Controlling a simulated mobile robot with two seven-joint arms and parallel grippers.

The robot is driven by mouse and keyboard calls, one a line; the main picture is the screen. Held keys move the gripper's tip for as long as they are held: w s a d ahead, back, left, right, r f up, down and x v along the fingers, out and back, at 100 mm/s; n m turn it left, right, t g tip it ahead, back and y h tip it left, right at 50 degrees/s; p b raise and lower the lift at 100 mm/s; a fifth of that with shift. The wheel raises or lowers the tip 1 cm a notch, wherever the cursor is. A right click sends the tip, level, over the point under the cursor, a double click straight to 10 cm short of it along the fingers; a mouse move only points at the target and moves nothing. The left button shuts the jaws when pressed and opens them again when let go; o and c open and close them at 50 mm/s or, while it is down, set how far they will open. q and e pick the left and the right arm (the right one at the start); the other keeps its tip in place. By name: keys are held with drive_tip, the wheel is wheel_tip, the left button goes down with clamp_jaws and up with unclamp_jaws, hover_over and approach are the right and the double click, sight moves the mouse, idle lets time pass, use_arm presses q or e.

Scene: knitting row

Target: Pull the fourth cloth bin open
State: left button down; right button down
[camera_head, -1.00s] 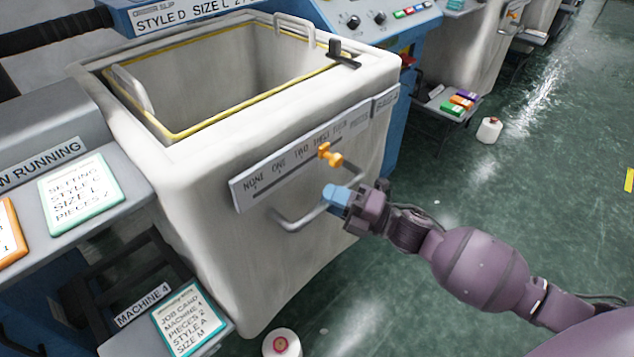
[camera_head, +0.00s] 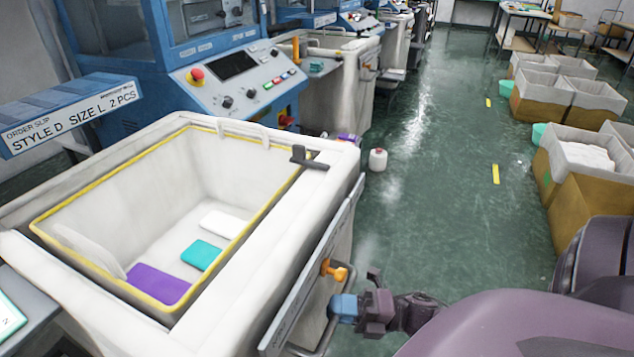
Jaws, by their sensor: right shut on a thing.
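The nearest cloth bin (camera_head: 330,172) is a large off-white box with a yellow-edged opening. Its inside shows, with a purple piece (camera_head: 158,284), a teal piece (camera_head: 202,255) and a white piece (camera_head: 223,223) on the floor. A grey bar handle (camera_head: 325,335) is on its front, below a grey scale plate (camera_head: 300,290) with an orange pointer (camera_head: 334,270). My right gripper (camera_head: 343,307), with blue fingertips, is shut on the handle; its fingers partly hide the bar. My left gripper is out of view.
The blue machine (camera_head: 240,85) stands behind the bin; its order slip sign (camera_head: 70,117) reads style D, size L, 2 pcs. A white cone (camera_head: 377,160) stands on the green floor. Several boxes (camera_head: 575,205) stand at right. The aisle between is clear.

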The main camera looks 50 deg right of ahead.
drive_tip(key=shift+s+d, duration=0.25)
drive_tip(key=shift+s, duration=0.35)
drive_tip(key=shift+s+d, duration=0.2)
drive_tip(key=shift+s, duration=0.35)
drive_tip(key=c, duration=1.1)
unclamp_jaws()
drive_tip(key=v, duration=1.1)
drive_tip(key=shift+w+a, duration=0.1)
